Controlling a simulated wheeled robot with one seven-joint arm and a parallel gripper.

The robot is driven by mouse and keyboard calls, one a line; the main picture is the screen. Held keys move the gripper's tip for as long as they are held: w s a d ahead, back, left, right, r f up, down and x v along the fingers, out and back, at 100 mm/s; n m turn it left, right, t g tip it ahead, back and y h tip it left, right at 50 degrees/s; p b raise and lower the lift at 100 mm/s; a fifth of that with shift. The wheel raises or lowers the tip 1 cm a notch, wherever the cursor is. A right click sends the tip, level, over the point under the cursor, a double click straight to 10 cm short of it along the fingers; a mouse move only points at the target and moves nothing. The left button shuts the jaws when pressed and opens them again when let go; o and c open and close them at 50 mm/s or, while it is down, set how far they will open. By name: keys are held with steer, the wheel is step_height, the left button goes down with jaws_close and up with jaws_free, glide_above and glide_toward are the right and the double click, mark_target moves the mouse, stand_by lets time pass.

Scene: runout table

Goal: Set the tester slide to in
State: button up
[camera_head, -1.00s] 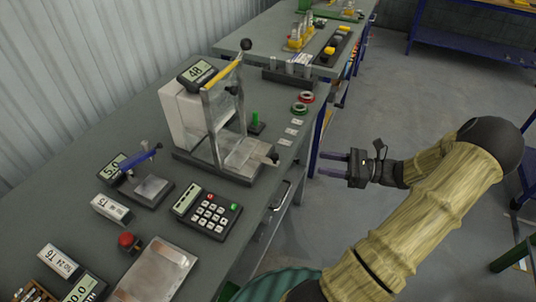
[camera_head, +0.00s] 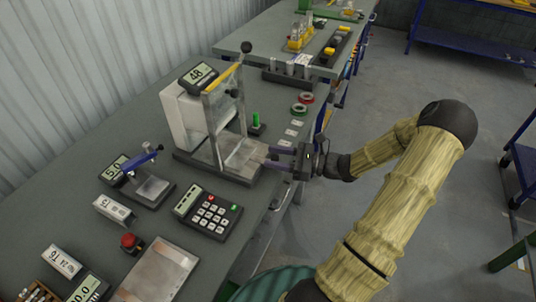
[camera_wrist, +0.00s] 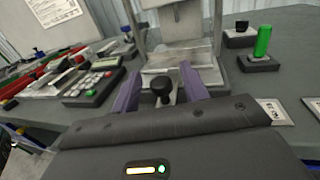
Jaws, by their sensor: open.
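The tester (camera_head: 190,115) is a white box with a display reading 48, a clear upright frame and a yellow-topped lever with a black ball. Its slide (camera_head: 246,153) is a flat pale plate at the front of the base, extending toward my gripper; it also shows in the wrist view (camera_wrist: 170,62). The slide's black knob (camera_wrist: 163,84) sits between my two purple fingers in the wrist view. My gripper (camera_head: 270,157) is open around the knob, one finger on each side, with gaps visible. In the head view the fingers mostly hide the knob.
A green peg on a black block (camera_head: 256,125) stands behind the slide, with red and green rings (camera_head: 301,105) further back. A keypad (camera_head: 208,213) and a small blue-lever press (camera_head: 148,180) are at the left. Open floor lies right of the bench.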

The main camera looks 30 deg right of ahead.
steer(key=shift+x, duration=1.3)
jaws_close()
